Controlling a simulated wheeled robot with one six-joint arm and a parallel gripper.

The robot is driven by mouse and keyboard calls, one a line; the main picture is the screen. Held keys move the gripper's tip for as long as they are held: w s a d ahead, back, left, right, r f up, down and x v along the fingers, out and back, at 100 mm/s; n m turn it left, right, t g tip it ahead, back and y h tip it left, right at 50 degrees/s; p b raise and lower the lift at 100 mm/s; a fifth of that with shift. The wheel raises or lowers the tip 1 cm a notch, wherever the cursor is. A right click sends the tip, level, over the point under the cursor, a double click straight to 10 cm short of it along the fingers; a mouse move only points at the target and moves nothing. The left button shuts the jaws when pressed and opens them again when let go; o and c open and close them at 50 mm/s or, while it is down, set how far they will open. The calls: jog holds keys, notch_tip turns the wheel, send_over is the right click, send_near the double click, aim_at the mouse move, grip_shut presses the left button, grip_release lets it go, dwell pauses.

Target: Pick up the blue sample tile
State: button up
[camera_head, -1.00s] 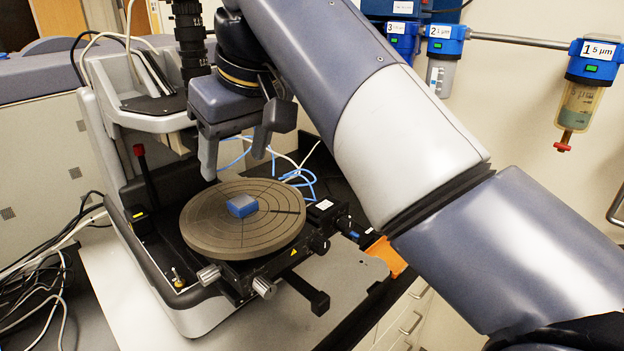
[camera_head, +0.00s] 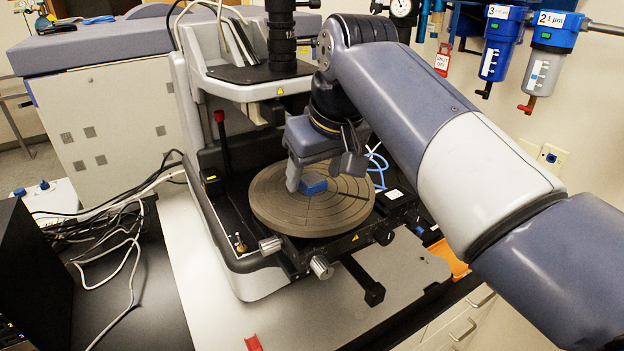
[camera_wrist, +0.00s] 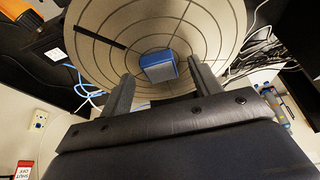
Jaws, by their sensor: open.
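The blue sample tile (camera_head: 313,186) lies on the round grey-brown stage plate (camera_head: 275,205), near its middle. In the wrist view the tile (camera_wrist: 158,66) shows a blue body and a paler face. My gripper (camera_head: 318,180) is over the plate, close to the tile. In the wrist view my gripper (camera_wrist: 157,78) is open, with one finger on each side of the tile and visible space between them. The tile appears at or just beyond the fingertips. I cannot tell how far down the fingers reach around it.
The profiler's column and lens barrel (camera_head: 281,35) stand behind the plate. A dark red-tipped post (camera_head: 222,135) rises at its left. Stage knobs (camera_head: 320,267) stick out in front. An orange tray (camera_head: 450,258) lies to the right. Cables (camera_head: 115,215) lie at left.

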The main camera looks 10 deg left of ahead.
aim_at(315, 182)
jog(key=shift+w+a+f, duration=0.1)
jog(key=shift+f, duration=0.2)
jog(key=shift+c, duration=0.2)
jog(key=c, duration=1)
jog(key=shift+r, duration=0.1)
notch_tip(315, 182, up, 10)
jog(key=shift+f+p, duration=0.1)
jog(key=shift+p, duration=0.35)
jog(key=o, duration=0.3)
grip_shut()
